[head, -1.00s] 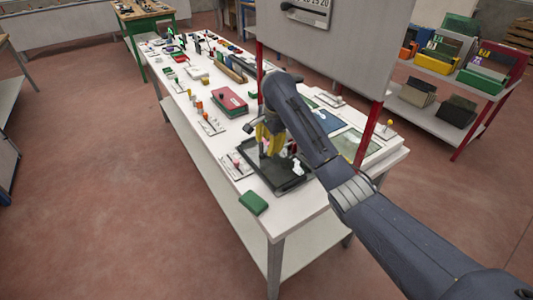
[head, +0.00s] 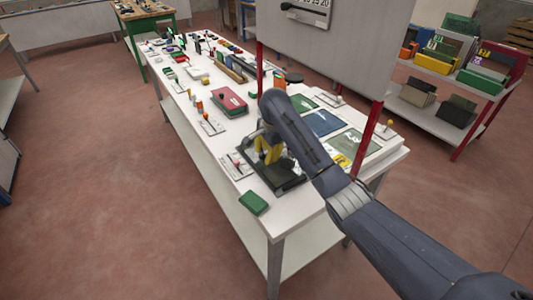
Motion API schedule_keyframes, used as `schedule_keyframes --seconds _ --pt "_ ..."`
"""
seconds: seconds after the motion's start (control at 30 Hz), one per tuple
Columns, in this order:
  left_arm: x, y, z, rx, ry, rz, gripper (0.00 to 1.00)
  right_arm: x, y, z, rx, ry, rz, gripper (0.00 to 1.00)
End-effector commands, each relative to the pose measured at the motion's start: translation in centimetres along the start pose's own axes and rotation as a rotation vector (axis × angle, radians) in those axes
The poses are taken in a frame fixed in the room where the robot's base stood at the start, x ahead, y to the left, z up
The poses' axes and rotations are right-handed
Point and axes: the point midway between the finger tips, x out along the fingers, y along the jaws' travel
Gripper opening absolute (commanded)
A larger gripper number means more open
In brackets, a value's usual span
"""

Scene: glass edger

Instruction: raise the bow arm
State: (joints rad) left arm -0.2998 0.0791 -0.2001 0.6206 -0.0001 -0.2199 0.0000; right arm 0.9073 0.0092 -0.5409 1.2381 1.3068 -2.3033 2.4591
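A black, shallow tray-like unit (head: 287,188) lies near the front end of the white workbench. My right gripper (head: 267,156), with yellow fingers, is low over this unit. My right arm reaches in from the lower right and covers part of it. Small pale parts show beside the fingers. I cannot make out the bow arm; it may be hidden behind the gripper or too small to tell. Whether the fingers are open or touching anything is not clear. My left gripper is not in view.
A green block (head: 253,202) lies at the bench's front edge. A red case (head: 229,101) lies farther back, near small switch plates. Glass panes (head: 323,122) lie right of my arm. Red posts (head: 367,138) hold a grey board (head: 340,45) above the bench.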

Motion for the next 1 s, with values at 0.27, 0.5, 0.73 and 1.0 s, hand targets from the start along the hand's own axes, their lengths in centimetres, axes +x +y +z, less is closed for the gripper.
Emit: schedule_keyframes --seconds 0.27,0.5,0.73,1.0 --pt "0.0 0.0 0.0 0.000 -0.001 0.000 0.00 0.0 0.0 0.0 0.000 0.000 0.000 0.02" --pt "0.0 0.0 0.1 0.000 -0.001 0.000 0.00 0.0 0.0 0.0 0.000 0.000 0.000 0.00" --pt "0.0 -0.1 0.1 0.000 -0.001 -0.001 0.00 -0.2 0.0 -0.1 0.005 -0.018 0.000 0.00" --pt "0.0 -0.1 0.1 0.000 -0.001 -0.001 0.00 -1.9 -0.4 -0.5 0.034 -0.157 0.000 0.00"
